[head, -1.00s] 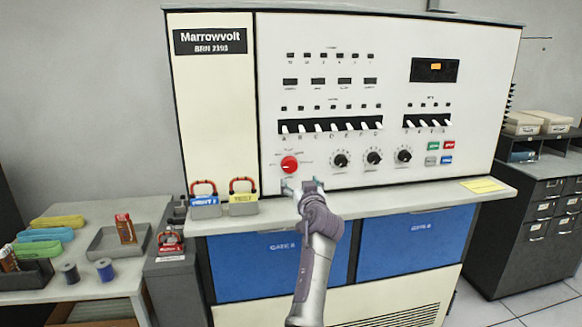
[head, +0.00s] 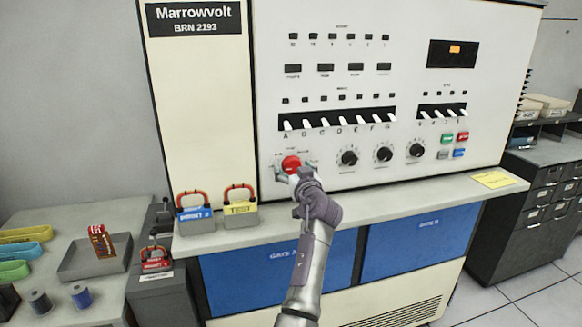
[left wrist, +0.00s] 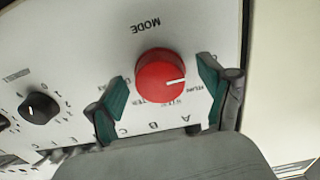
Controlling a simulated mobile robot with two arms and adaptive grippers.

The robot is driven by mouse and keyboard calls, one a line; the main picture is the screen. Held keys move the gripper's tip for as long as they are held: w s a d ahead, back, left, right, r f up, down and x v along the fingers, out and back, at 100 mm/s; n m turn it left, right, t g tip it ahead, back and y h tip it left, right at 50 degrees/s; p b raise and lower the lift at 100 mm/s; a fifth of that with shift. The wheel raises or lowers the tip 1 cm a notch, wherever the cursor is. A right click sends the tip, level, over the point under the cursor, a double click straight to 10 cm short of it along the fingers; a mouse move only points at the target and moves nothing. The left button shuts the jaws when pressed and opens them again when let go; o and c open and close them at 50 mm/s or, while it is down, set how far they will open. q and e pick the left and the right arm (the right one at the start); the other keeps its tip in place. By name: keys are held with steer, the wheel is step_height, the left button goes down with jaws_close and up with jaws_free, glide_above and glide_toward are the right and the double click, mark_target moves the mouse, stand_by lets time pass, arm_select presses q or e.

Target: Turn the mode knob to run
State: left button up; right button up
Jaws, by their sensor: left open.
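The red mode knob (head: 291,163) is on the cream panel of the Marrowvolt cabinet, below the left end of the switch row. In the left wrist view the knob (left wrist: 162,76) is round and red, with a white pointer line towards the picture's right. The word MODE appears upside down there, and the smaller position labels are partly hidden and hard to read. My left gripper (head: 293,171) is open at the knob. Its green-padded fingers (left wrist: 161,85) stand on either side of the knob, with visible gaps. My right gripper is not in view.
Black dials (head: 384,154) lie right of the knob, and a row of white switches (head: 340,124) is above it. A side table with a tray (head: 80,270) stands left.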

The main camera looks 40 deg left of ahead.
arm_select(q)
steer(key=shift+d, duration=0.2)
steer(key=shift+c, duration=0.2)
steer(key=c, duration=0.3)
steer(key=shift+a, duration=0.1)
steer(key=c, duration=0.8)
steer(key=shift+c, duration=0.2)
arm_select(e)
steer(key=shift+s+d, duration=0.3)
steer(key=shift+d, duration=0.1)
arm_select(q)
steer(key=shift+m, duration=0.3)
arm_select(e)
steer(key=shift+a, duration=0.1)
arm_select(q)
steer(key=m, duration=0.2)
steer(key=shift+r+m, duration=0.15)
steer(key=shift+m, duration=0.15)
steer(key=m, duration=0.3)
steer(key=shift+p, duration=0.4)
steer(key=shift+m+p, duration=0.35)
steer(key=shift+m, duration=0.85)
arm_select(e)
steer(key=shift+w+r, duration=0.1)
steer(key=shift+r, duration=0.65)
